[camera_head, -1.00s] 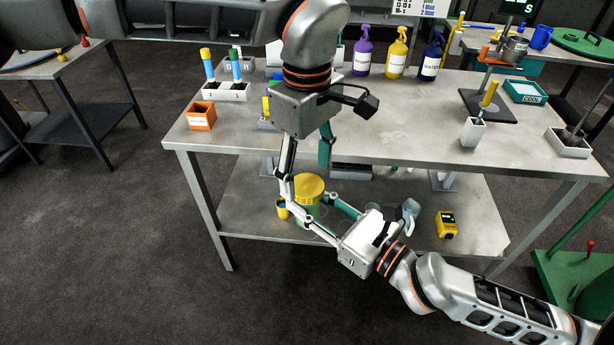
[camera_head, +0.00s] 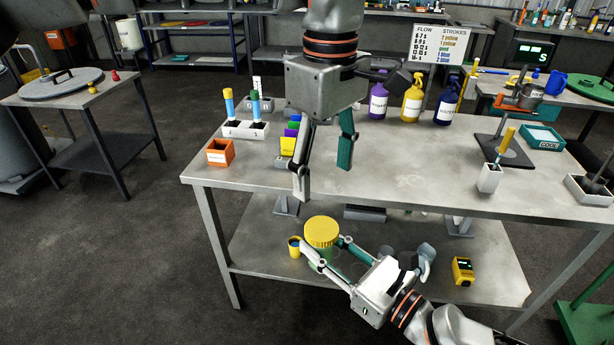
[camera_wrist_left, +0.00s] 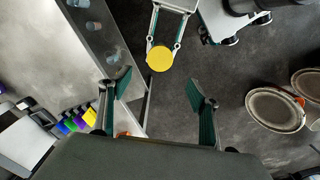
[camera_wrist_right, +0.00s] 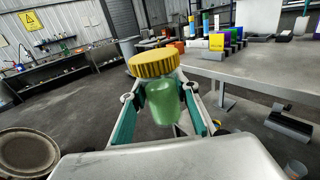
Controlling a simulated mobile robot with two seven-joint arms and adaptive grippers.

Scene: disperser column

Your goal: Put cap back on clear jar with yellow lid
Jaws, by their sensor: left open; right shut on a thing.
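The jar (camera_wrist_right: 163,104) has a translucent green-looking body, and its wide yellow ribbed lid (camera_wrist_right: 154,64) sits on top. My right gripper (camera_head: 322,251) is shut around the jar's body and holds it near the table's front edge, beside the lower shelf. The yellow lid also shows in the head view (camera_head: 321,231) and from above in the left wrist view (camera_wrist_left: 159,58). My left gripper (camera_head: 322,183) is open and empty, above the lid with a clear gap. Whether the lid is seated fully cannot be told.
The steel worktable (camera_head: 400,190) has an orange box (camera_head: 220,152), a white tube holder (camera_head: 246,129) and several spray bottles (camera_head: 411,103). A small blue-and-yellow cup (camera_head: 294,247) and a yellow device (camera_head: 462,270) are near the lower shelf (camera_head: 420,285).

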